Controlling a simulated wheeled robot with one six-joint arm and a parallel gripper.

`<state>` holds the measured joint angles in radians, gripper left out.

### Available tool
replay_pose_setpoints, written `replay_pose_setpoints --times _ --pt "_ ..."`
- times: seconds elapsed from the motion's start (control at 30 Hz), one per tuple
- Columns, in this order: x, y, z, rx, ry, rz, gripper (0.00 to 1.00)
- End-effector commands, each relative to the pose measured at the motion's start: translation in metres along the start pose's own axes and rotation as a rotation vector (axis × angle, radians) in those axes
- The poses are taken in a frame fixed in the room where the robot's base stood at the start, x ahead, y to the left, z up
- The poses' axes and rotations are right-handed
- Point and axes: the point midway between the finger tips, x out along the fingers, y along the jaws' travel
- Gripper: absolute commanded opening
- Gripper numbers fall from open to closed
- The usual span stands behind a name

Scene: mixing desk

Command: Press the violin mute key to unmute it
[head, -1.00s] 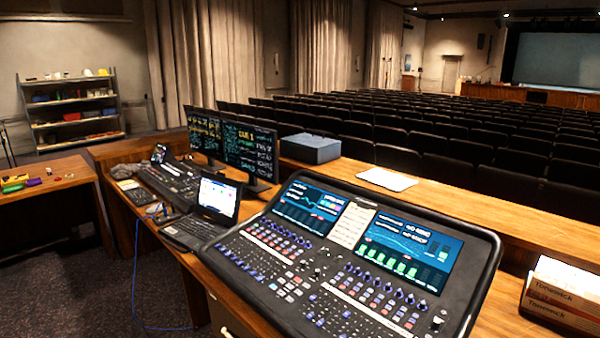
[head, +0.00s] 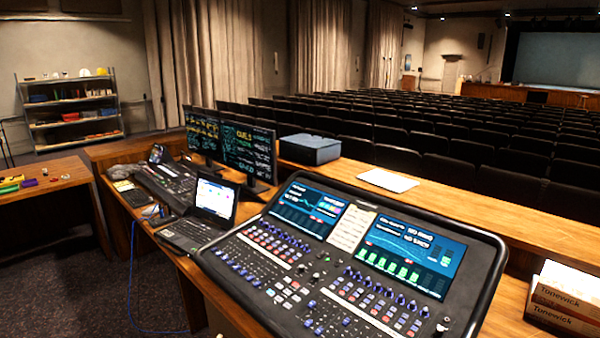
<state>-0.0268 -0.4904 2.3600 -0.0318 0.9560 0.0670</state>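A large black mixing console (head: 345,268) stands on the wooden desk at the lower middle and right. It has two lit screens, a left one (head: 308,208) and a right one (head: 413,255). A pale label sheet (head: 352,229) sits between the screens. Below them are rows of knobs, faders and small mute keys, some red and some white (head: 290,289). The labels are too small to read, so I cannot tell which key is the violin mute key. My gripper is not in view.
An open laptop (head: 213,198), a second smaller mixer (head: 165,183) and two monitors (head: 248,150) stand left of the console. A grey-blue box (head: 310,149) and paper (head: 388,180) lie on the ledge behind. Boxes (head: 567,297) stand at right. A blue cable (head: 131,285) hangs at left.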

Motion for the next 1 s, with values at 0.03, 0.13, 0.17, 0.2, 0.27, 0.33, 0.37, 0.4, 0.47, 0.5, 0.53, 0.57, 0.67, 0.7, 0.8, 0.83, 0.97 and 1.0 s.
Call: replay_pose_setpoints --times 0.03,0.13,0.17,0.2,0.27,0.33,0.37,0.4,0.47,0.5,0.53,0.57,0.67,0.7,0.8,0.83,0.97,1.0 --pt "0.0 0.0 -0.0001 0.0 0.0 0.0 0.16" --pt "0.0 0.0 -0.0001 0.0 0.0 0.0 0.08" --pt "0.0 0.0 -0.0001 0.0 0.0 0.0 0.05" --pt "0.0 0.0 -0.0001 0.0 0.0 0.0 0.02" --pt "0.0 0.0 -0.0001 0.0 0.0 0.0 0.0" --pt "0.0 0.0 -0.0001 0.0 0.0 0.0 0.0" --pt "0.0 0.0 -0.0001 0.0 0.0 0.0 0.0" --pt "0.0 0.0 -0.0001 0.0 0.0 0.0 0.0" --pt "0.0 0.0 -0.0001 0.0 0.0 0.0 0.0" --pt "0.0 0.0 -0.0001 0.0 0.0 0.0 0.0" --pt "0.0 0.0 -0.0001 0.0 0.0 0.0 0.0" --pt "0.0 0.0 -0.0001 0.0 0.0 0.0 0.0" --pt "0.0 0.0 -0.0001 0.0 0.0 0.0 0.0" --pt "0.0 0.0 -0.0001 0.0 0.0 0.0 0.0" --pt "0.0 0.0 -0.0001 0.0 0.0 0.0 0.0" --pt "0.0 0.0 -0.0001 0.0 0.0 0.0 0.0" --pt "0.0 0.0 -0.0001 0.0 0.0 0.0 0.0" --pt "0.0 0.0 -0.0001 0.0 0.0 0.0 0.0"
